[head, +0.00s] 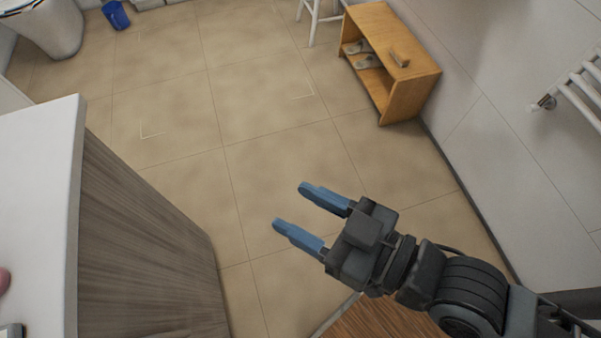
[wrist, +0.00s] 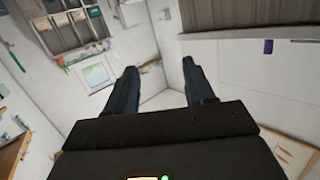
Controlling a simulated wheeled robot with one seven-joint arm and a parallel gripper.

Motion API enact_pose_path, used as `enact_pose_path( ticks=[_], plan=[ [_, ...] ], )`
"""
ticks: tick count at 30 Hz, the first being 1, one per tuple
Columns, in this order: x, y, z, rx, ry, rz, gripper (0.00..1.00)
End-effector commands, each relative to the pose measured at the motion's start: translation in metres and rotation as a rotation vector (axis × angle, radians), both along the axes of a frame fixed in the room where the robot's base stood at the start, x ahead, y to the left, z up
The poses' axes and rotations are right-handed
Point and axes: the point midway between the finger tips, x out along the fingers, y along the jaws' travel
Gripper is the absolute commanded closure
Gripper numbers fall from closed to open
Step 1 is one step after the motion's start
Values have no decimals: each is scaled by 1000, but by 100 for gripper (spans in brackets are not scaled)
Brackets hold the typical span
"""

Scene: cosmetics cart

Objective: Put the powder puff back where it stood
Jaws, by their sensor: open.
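My gripper (head: 290,205) is open and empty, held over the tiled floor with its blue fingers pointing left. In the wrist view my gripper (wrist: 159,68) also has its two fingers apart with nothing between them. I cannot make out the powder puff for certain in either view. A small pink rounded thing (head: 3,281) is cut off by the left edge of the head view, on a white top. I cannot tell whether it is the puff. My gripper is well to the right of it.
The white top (head: 45,190) belongs to a wood-sided cabinet (head: 140,250) at the left. A wooden shoe cabinet (head: 400,75) stands by the right wall, near a towel radiator (head: 580,95). A blue bin (head: 116,15) is far back. The middle floor (head: 270,130) is clear.

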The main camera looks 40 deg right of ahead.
Motion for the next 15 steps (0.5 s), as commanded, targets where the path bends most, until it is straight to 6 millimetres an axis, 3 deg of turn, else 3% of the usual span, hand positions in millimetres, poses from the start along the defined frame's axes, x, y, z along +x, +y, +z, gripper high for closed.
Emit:
enact_pose_path(
  ticks=[1, 6, 10, 15],
  plan=[
    [-18, -19, -4, -14, 22, -50, 47],
    [-73, -65, 0, -49, 54, -182, 47],
    [-105, -84, 9, -69, 72, -245, 47],
    [-127, -94, 17, -83, 82, -280, 47]
  ],
)
